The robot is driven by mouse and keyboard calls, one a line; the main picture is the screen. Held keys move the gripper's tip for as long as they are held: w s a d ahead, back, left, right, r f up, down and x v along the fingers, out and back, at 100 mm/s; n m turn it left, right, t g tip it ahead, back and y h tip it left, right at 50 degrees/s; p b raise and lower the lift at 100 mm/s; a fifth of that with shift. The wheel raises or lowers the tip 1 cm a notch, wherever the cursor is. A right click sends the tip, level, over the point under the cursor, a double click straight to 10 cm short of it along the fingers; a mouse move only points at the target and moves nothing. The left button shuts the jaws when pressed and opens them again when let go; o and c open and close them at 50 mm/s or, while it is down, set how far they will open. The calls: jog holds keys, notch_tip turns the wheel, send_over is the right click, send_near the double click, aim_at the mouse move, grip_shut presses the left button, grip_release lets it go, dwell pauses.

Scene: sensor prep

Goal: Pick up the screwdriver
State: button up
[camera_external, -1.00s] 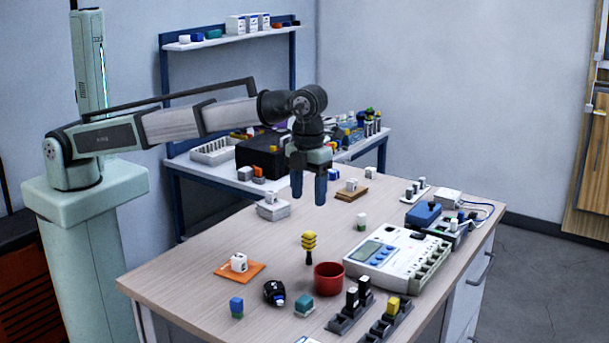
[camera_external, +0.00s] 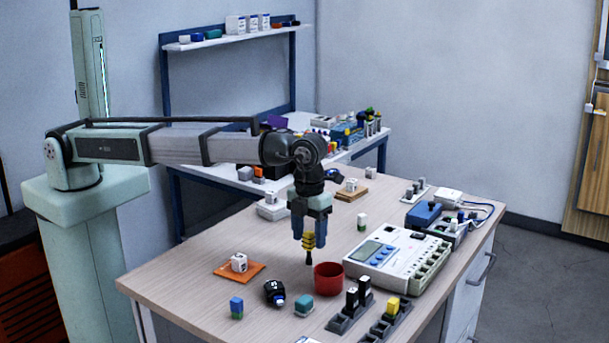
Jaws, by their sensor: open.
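The screwdriver (camera_external: 308,242) has a yellow and black banded handle and a dark shaft pointing down. It stands upright just left of the red cup (camera_external: 328,279); what holds it up cannot be seen. My gripper (camera_external: 309,232) points straight down over it. Whether the fingers touch the handle cannot be told.
A white instrument box (camera_external: 397,258) stands right of the cup. Black racks (camera_external: 350,312) are in front of it. An orange plate (camera_external: 239,271) with a white block, a blue-green block (camera_external: 236,307), a black device (camera_external: 274,292) and a teal block (camera_external: 304,305) lie to the left and front.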

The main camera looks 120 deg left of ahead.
notch_tip(320, 180, down, 2)
jog(key=c, duration=1.1)
jog(key=shift+o, duration=0.2)
jog(key=shift+r, duration=0.15)
